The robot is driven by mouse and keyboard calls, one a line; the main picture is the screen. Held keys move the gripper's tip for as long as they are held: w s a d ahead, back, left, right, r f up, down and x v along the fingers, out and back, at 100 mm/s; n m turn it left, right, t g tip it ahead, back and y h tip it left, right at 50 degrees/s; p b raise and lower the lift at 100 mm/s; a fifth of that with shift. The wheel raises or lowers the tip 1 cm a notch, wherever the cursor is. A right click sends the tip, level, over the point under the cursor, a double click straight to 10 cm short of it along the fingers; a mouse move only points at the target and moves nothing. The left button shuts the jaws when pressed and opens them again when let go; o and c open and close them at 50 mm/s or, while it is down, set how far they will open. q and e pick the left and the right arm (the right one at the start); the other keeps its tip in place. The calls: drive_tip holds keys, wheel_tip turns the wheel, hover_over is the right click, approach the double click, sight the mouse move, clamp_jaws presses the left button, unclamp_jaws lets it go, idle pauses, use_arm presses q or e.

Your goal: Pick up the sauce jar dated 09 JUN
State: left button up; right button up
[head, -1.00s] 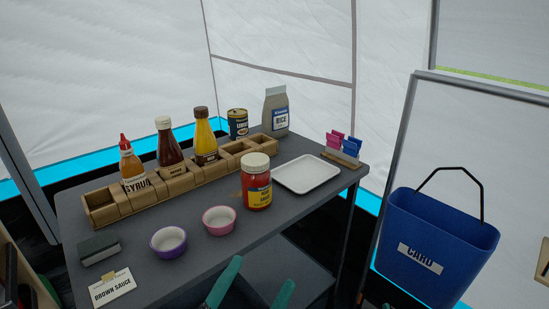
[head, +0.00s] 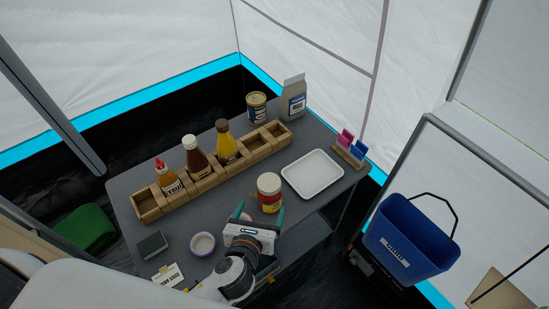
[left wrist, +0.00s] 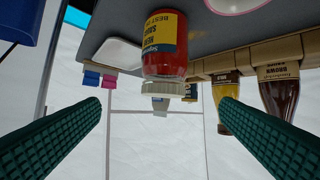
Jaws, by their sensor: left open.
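The sauce jar (head: 269,189) is red with a cream lid and a yellow and blue label. It stands upright on the grey table, in front of the white tray. It shows upside down in the left wrist view (left wrist: 166,48), where I cannot read a date on its label. My left gripper (head: 260,212) is open and empty. Its green fingers point at the jar from the near side, and the jar lies between their lines in the left wrist view (left wrist: 160,104). I cannot tell whether the fingertips reach beside it. My right gripper is not in view.
A wooden rack (head: 206,182) holds syrup (head: 167,177), brown sauce (head: 195,160) and a yellow bottle (head: 226,144). A white tray (head: 313,174) lies behind the jar. A purple bowl (head: 203,245) stands left of my gripper.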

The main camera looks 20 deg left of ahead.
sight(267, 190)
use_arm(q)
drive_tip(key=shift+y, duration=0.3)
drive_tip(key=x, duration=0.3)
drive_tip(key=p+x, duration=0.1)
drive_tip(key=x, duration=0.2)
drive_tip(key=shift+w+a+r, duration=0.1)
drive_tip(key=shift+w+a, duration=0.15)
drive_tip(key=shift+w, duration=0.1)
drive_tip(key=x, duration=0.4)
drive_tip(key=shift+w+d+p, duration=0.1)
drive_tip(key=shift+w+p, duration=0.2)
drive_tip(key=shift+w+f, duration=0.3)
drive_tip(key=shift+f, duration=0.05)
drive_tip(key=shift+s+r, duration=0.1)
drive_tip(key=shift+s, duration=0.05)
drive_tip(key=c, duration=0.5)
clamp_jaws()
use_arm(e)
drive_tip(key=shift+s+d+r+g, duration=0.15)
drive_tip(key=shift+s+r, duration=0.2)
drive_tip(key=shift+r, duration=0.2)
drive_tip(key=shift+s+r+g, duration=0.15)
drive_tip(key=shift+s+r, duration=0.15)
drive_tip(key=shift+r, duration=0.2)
